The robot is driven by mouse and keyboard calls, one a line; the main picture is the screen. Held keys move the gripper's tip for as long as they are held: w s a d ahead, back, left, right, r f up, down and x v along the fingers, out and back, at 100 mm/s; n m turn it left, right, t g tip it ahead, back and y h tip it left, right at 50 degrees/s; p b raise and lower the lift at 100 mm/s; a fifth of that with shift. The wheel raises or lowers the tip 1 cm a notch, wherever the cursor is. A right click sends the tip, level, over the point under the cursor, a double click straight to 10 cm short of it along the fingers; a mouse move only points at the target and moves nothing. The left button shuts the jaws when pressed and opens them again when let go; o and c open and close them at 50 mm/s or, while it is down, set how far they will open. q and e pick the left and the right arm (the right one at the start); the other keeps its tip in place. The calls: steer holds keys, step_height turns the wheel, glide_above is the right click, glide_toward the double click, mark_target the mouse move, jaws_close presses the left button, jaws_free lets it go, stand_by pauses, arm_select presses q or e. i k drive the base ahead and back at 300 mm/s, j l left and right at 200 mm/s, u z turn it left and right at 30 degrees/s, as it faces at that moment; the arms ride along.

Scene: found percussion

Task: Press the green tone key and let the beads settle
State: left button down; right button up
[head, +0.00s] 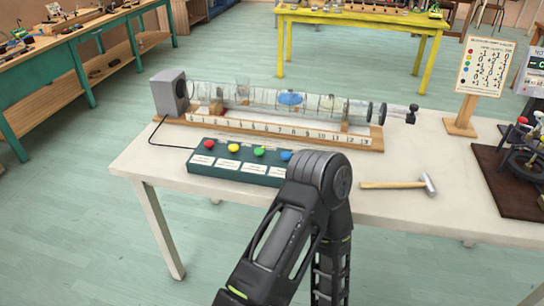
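The green tone key (259,152) is a round button on a dark green key box (190,163). A red key (209,144) and a yellow key (234,149) are to its left, and a blue key (285,155) is to its right. A clear horizontal tube (255,97) lies behind the box on a wooden stand. Small brownish bits and a blue patch show in or behind it; I cannot make out single beads. One of my dark arms bends in front of the box's right end and hides part of it. Neither gripper is in view.
A grey speaker-like box (171,93) stands at the tube's left end, above a numbered scale (300,131). A hammer (400,184) lies on the white table (410,222). A chart (485,66) and a dark machine (520,165) stand at right. The table's front left is clear.

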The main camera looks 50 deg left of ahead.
mark_target(258, 152)
steer(key=k+j+u, duration=0.1)
steer(key=u, duration=1.6)
